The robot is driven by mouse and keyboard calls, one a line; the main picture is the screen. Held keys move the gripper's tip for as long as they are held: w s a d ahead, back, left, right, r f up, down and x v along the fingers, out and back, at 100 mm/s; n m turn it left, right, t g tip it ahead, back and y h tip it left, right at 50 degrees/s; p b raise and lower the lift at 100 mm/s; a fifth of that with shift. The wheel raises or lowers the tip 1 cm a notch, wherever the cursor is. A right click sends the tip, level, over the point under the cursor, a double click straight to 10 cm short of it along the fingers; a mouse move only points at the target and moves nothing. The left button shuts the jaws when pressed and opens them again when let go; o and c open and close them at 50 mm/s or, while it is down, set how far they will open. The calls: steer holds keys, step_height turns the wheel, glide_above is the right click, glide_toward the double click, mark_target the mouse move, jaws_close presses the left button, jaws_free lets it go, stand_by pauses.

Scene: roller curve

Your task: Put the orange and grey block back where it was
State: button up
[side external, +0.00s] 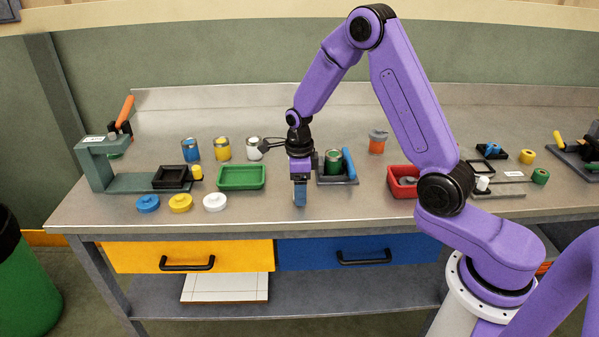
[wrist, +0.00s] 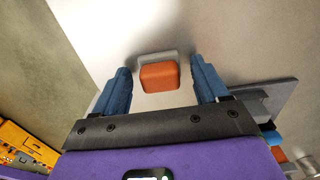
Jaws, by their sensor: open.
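In the wrist view, an orange and grey block (wrist: 158,76) lies between the two blue fingers of my gripper (wrist: 161,74). Its orange face is toward the camera, with a grey part along its far edge. A narrow gap shows on each side, so the fingers are open and apart from it. In the side view, my gripper (side external: 300,194) points down low over the front middle of the bench. The block is not visible there; the gripper seems to hide it.
Just right of my gripper is a dark fixture (side external: 351,180) with a green can and blue handle. A green tray (side external: 241,177) is at left, a red tray (side external: 400,190) at right. An orange and grey container (side external: 377,141) stands farther back. Coloured lids (side external: 181,203) lie at front left.

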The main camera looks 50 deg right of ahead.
step_height(320, 180, up, 12)
stand_by(0.4)
steer(key=s+a+r+n, duration=0.1)
steer(key=s+a+n, duration=0.3)
steer(key=s+n, duration=0.45)
steer(key=s+a+r+n, duration=0.1)
steer(key=s+a+n, duration=0.4)
steer(key=n, duration=0.6)
steer(key=s+d+n, duration=0.2)
steer(key=s+n, duration=1.6)
steer(key=n, duration=0.2)
steer(key=shift+d+f, duration=0.2)
steer(key=shift+d, duration=0.1)
